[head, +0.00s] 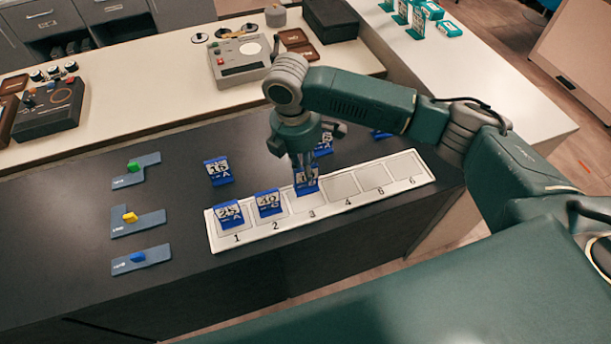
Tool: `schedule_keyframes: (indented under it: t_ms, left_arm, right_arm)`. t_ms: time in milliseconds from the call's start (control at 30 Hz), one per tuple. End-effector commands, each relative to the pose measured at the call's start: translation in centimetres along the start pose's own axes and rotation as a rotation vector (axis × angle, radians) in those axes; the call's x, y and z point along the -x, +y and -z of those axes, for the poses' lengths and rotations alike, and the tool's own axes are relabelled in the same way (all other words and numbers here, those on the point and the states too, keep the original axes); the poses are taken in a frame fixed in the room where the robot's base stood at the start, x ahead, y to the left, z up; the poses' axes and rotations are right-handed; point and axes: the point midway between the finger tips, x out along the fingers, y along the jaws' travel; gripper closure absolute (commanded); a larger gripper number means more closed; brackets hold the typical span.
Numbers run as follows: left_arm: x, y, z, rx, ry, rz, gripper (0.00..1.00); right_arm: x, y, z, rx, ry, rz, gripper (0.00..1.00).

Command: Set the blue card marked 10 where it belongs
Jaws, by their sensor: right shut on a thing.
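My right gripper (304,168) points down over the white numbered strip (330,212). It is shut on a blue card (307,184) at slot 3; its marking is partly hidden by the fingers, so I cannot read it surely. The card is upright, and I cannot tell whether its base touches the strip. Blue cards stand upright in slot 1 (229,214) and slot 2 (268,203), the latter seeming to read 40. Slots 4, 5 and 6 are empty. My left gripper is out of view.
Another blue card (219,171) stands behind the strip at left. One more (323,148) is partly behind my gripper, and another (381,135) behind my arm. Grey holders with green (133,166), yellow (130,217) and blue (137,257) blocks lie at left.

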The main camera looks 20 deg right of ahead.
Motion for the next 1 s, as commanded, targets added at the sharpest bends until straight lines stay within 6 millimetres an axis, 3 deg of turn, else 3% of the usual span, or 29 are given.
schedule_keyframes:
  t_ms: [133, 400, 600, 833, 867, 900, 933, 1000]
  left_arm:
    - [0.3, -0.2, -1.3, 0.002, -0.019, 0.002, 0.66]
    - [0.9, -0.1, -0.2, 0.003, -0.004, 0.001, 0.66]
    - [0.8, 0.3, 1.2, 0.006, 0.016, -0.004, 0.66]
    - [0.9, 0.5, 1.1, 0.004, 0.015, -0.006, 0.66]
    - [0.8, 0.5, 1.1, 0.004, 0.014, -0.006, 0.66]
    - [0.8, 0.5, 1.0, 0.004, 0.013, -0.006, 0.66]
    - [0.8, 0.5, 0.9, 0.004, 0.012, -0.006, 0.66]
    - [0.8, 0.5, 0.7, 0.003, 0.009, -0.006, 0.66]
  right_arm:
    - [-1.1, 0.0, 0.1, 0.0, 0.0, 0.0, 1.0]
    - [-4.7, 0.0, 0.6, -0.001, 0.0, 0.001, 1.0]
    - [-5.1, 0.1, 0.6, 0.0, -0.001, -0.002, 1.0]
    - [-5.4, 0.1, 0.7, 0.0, 0.0, -0.001, 1.0]
    - [-5.4, 0.1, 0.7, 0.0, 0.0, -0.002, 0.79]
    - [-5.4, 0.1, 0.7, 0.0, 0.0, -0.001, 0.71]
    - [-5.4, 0.1, 0.7, 0.0, 0.0, -0.001, 0.66]
    - [-5.4, 0.1, 0.7, 0.0, -0.001, -0.001, 0.66]
